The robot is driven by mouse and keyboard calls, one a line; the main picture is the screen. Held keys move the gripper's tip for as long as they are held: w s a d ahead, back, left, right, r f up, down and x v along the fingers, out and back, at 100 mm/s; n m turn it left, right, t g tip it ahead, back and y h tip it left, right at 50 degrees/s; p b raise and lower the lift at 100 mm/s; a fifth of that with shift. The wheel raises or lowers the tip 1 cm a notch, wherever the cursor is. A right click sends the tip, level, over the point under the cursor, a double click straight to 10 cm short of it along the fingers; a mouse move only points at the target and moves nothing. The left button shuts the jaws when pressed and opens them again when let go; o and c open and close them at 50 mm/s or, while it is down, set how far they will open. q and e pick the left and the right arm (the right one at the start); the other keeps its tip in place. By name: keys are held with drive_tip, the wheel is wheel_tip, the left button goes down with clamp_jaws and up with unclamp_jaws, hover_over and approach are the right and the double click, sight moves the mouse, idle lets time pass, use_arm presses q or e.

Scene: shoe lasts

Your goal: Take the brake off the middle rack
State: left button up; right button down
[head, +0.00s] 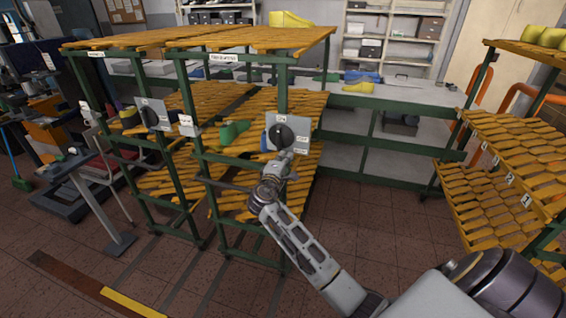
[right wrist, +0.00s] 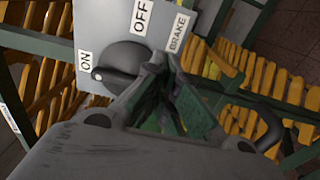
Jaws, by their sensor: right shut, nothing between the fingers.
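The middle rack (head: 241,57) is a green frame with orange slatted shelves. On its front right post is a grey brake panel (head: 300,131) with a black knob (head: 281,136). In the right wrist view the panel (right wrist: 103,18) reads ON, OFF and BRAKE. The black knob (right wrist: 119,59) there has a pale mark on its end beside ON. My right gripper (head: 288,155) is shut and empty, just in front of the panel's lower part. In the right wrist view its fingertips (right wrist: 160,62) are close beside the knob; contact cannot be told. My left gripper is not in view.
A similar rack (head: 95,54) with its own brake panel (head: 149,121) stands close on the left. Another slatted rack (head: 490,135) stands at the right. A grey bench (head: 420,93) runs behind. The floor between the middle and right racks is clear.

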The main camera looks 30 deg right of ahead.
sight(290, 147)
drive_tip(key=shift+b+x, duration=0.3)
drive_tip(key=shift+x, duration=2)
drive_tip(key=shift+w+a, duration=0.1)
